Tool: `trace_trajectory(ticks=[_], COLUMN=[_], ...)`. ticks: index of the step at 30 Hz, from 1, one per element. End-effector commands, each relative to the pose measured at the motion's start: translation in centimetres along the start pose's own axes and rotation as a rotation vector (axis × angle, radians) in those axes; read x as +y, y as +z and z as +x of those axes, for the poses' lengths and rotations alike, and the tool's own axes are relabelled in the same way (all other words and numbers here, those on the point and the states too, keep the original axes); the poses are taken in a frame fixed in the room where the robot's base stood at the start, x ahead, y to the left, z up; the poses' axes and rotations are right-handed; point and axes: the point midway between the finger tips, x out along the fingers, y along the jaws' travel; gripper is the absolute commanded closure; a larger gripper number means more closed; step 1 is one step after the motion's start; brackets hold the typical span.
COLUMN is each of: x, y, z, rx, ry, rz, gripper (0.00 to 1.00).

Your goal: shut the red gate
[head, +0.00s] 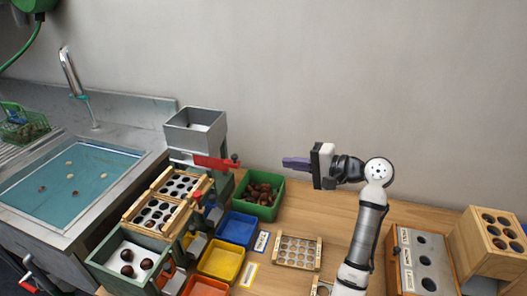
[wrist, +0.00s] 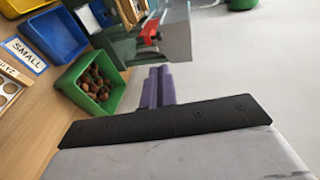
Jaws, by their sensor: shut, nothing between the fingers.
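The red gate (head: 215,162) is a flat red plate at the foot of the grey hopper (head: 195,128). It sticks out to the right of the hopper, with a dark knob near its right end. In the wrist view a red part of it (wrist: 149,32) shows beside the grey hopper (wrist: 177,33). My gripper (head: 284,162) has purple fingers that are shut and empty. They point left toward the gate's outer end, with a clear gap between. The wrist view shows the fingers (wrist: 158,72) together, apart from the gate. How far the plate reaches inside the hopper is hidden.
A green bin of chestnuts (head: 279,207) stands on the table below my fingers. Blue (head: 236,228) and yellow (head: 222,260) bins stand nearer. The wooden-framed sorter (head: 155,212) runs below the hopper. A sink (head: 72,178) is at left. The air between fingers and gate looks free.

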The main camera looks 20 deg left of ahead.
Motion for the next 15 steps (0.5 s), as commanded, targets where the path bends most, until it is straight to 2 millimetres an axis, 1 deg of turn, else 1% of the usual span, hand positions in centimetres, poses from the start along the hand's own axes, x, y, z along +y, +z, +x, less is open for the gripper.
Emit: trace_trajectory(ticks=[5, 15], x=[0.4, 0.4], y=[0.1, 0.1], z=[2.5, 9.8], rx=[-0.004, -0.003], ry=[0.002, 0.002], rz=[-0.002, -0.004], gripper=[1.0, 1.0])
